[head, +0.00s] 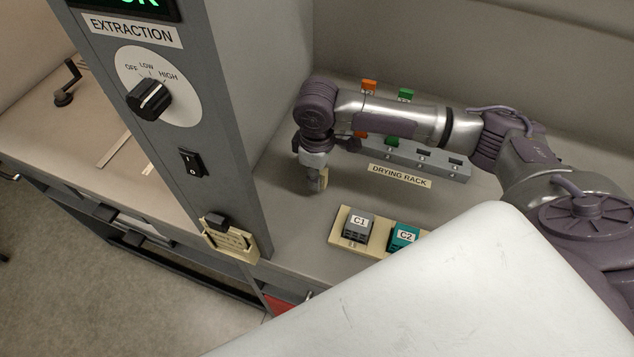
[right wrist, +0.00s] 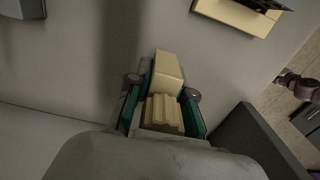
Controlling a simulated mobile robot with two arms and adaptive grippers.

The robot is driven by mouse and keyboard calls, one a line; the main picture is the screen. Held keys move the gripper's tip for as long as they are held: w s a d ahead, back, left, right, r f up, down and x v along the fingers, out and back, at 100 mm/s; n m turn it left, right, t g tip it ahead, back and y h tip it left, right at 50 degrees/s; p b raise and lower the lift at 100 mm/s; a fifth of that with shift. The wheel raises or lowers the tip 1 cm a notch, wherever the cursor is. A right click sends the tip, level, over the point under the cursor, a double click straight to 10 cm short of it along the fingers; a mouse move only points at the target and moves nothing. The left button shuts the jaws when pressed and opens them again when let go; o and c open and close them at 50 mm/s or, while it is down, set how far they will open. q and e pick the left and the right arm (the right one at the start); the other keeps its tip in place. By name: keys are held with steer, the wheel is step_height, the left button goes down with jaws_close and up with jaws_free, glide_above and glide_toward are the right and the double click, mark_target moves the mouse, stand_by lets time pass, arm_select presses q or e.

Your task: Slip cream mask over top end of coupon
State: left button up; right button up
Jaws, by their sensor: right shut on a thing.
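My right gripper (head: 316,185) is low over the bench beside the grey column. It is shut on a cream piece (right wrist: 166,72), which looks like the mask. In the right wrist view, the cream piece sits between the teal-lined fingers of the gripper (right wrist: 163,92), with a ribbed cream part (right wrist: 165,113) behind it. In the head view only a small part of the cream piece (head: 323,180) shows. I cannot pick out the coupon with certainty. My left gripper is not in view.
A cream tray (head: 337,239) holds a grey block C1 (head: 357,226) and a teal block C2 (head: 403,238). The drying rack (head: 424,158) with orange and green tags stands behind my right arm. A cream holder (head: 246,245) is on the column (head: 205,90). Bare bench lies around the gripper.

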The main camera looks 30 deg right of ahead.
mark_target(317, 193)
step_height(317, 193, down, 4)
steer(key=shift+r+p, duration=0.25)
steer(key=shift+p, duration=0.15)
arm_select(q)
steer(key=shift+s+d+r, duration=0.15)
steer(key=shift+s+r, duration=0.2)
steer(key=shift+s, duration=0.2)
arm_select(e)
steer(key=shift+f, duration=0.25)
steer(key=shift+f, duration=0.1)
steer(key=o, duration=0.8)
steer(key=shift+c, duration=0.2)
step_height(317, 193, up, 12)
steer(key=shift+r+b, duration=0.2)
steer(key=shift+b, duration=0.7)
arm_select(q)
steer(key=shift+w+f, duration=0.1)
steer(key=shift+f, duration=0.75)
arm_select(e)
steer(key=shift+f, duration=0.1)
